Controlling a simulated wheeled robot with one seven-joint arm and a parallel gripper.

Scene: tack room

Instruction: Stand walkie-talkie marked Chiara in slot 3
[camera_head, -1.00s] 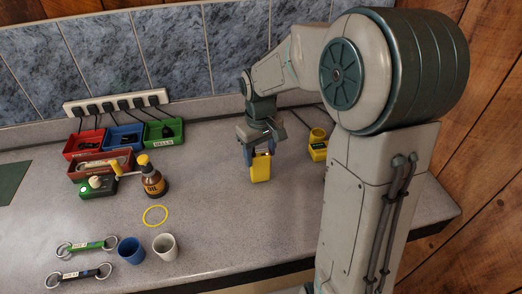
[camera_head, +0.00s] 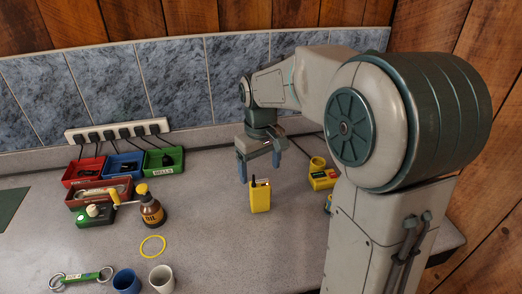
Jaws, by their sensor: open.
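A yellow walkie-talkie (camera_head: 260,197) with a short dark aerial stands upright on the grey counter. I cannot read any name on it. My gripper (camera_head: 261,166) is open and empty, with its blue-grey fingers apart just above and behind the walkie-talkie's top. A yellow unit (camera_head: 323,181) with a dark panel sits to the right, beside my arm. No slot numbers can be read.
Red, blue and green trays (camera_head: 164,160) stand at the back left below a power strip (camera_head: 117,131). An oil bottle (camera_head: 152,212), a yellow ring (camera_head: 153,246), two cups (camera_head: 126,281) and a key tag (camera_head: 83,278) lie left. The counter around the walkie-talkie is clear.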

